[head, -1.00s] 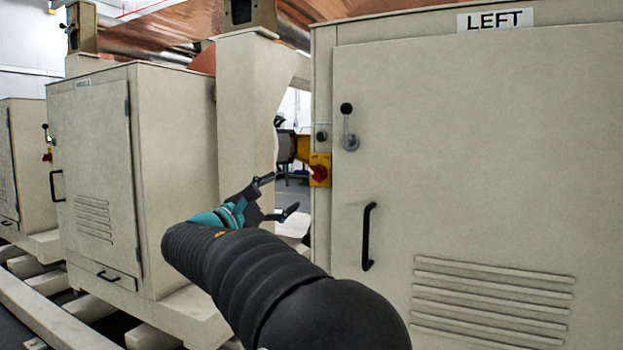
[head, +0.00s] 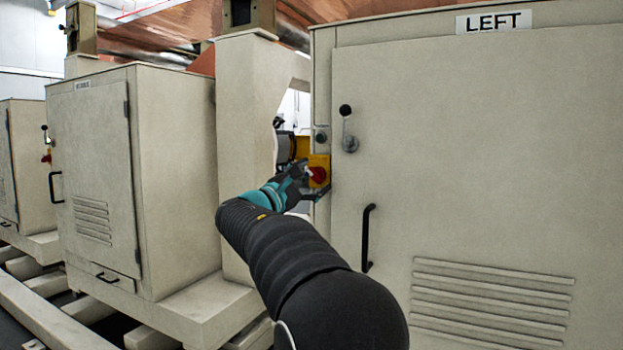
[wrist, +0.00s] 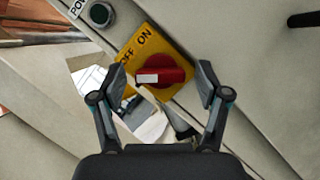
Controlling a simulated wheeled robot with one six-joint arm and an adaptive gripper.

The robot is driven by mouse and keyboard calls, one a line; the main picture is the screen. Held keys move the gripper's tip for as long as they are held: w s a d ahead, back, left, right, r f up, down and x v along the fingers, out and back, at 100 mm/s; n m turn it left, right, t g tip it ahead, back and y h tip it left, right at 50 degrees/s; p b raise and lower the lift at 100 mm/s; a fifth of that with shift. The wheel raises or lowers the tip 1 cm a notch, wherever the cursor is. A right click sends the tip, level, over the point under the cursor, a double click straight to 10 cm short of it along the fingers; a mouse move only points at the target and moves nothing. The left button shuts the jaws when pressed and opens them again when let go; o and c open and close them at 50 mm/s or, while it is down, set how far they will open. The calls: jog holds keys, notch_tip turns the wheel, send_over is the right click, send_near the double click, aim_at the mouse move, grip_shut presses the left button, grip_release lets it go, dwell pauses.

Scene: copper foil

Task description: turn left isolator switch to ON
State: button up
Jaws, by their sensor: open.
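The left isolator switch is a red rotary knob (head: 318,175) on a yellow plate (head: 320,160), on the narrow side of the cabinet marked LEFT. In the wrist view the red knob (wrist: 160,75) has a white mark at its left end, towards the OFF lettering; ON is printed above it. My gripper (head: 314,180) is at the switch. In the wrist view my gripper (wrist: 163,85) is open, with one finger on each side of the knob. I cannot tell whether the fingers touch it.
The LEFT cabinet (head: 480,150) has a lever handle (head: 349,135) and a black door handle (head: 368,238) right of the switch. A dark round button (wrist: 101,14) sits above the plate. A beige post (head: 245,150) stands to the left, with another cabinet (head: 90,180) beyond.

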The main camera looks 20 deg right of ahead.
jog(key=c, duration=1.2)
jog(key=shift+o, duration=0.2)
jog(key=shift+m, duration=0.3)
jog(key=m+g, duration=0.1)
jog(key=m, duration=0.1)
jog(key=m+g, duration=0.1)
jog(key=m, duration=0.2)
jog(key=shift+r+y, duration=0.1)
jog(key=shift+y, duration=0.3)
jog(key=m, duration=0.2)
jog(key=m+g+y, duration=0.1)
jog(key=m, duration=0.1)
jog(key=shift+r+m+y+p, duration=0.1)
jog(key=shift+m+y+p, duration=0.2)
jog(key=m+y, duration=0.1)
jog(key=m, duration=0.2)
jog(key=shift+m+y, duration=1.2)
jog(key=shift+m, duration=0.7)
jog(key=shift+t, duration=0.3)
